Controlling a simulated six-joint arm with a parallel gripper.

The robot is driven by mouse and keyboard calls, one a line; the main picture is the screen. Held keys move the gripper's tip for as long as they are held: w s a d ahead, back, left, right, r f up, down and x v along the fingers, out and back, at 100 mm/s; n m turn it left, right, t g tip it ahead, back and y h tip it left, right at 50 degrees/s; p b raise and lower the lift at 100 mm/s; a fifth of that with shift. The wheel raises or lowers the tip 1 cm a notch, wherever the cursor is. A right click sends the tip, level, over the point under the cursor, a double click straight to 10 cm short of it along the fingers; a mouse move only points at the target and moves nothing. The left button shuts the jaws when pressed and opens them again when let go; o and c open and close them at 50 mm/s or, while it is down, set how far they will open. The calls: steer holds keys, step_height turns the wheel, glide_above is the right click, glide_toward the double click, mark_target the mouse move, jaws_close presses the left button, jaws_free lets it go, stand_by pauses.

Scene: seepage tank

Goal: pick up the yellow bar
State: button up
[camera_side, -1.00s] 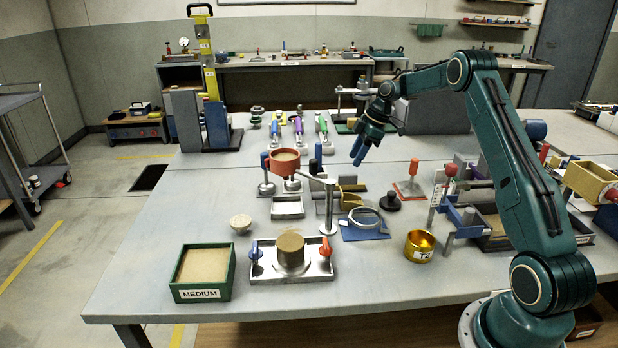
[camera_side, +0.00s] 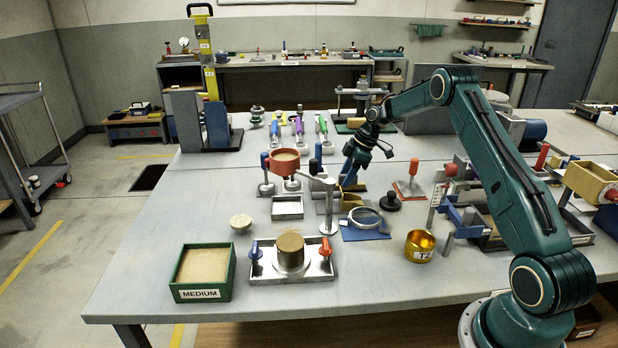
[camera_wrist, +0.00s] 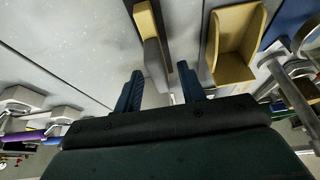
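The yellow bar (camera_side: 358,187) lies on the bench just below my gripper (camera_side: 347,178) in the side view, partly hidden by its fingers. In the wrist view the yellow bar (camera_wrist: 146,18) shows at the top, beside a grey-brown bar-like face that runs down toward the fingers. My gripper (camera_wrist: 161,84) is open, its two blue fingers apart with nothing seen held between them. The bar lies ahead of the fingertips in that view. Whether the fingers touch it cannot be told.
A yellow scoop (camera_wrist: 236,40) lies close to the right finger in the wrist view. A red funnel (camera_side: 283,163) on a stand is left of my gripper. A black knob (camera_side: 390,202) and a ring on a blue plate (camera_side: 365,232) are near. The bench to the far left is clear.

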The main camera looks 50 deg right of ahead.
steer(key=shift+x, duration=1.1)
jaws_close()
